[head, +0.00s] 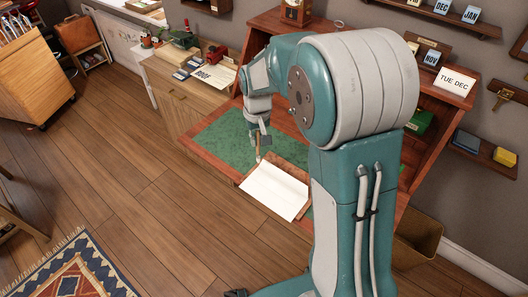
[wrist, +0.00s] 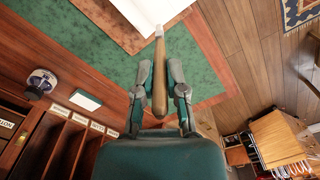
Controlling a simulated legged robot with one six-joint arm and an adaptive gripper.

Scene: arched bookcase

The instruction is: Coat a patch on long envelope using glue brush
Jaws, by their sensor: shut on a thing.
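The glue brush (wrist: 158,85) has a wooden handle and a pale tip. My gripper (wrist: 160,72) is shut on its handle, with a finger on each side. The brush also shows in the head view (head: 259,153), its tip pointing down by the far left corner of the long envelope. The long envelope (head: 274,192) is white and lies flat at the front of the desk. In the wrist view the envelope (wrist: 150,9) is partly cut off at the top edge, and the brush tip is over or just beside its edge. I cannot tell whether they touch.
The green desk surface (head: 222,140) around the envelope is mostly clear. A small white-topped item (wrist: 85,99) and a round dark object (wrist: 41,82) lie near labelled pigeonholes (wrist: 75,140). A side cabinet (head: 183,95) at left holds a red toy-like object (head: 216,54) and papers.

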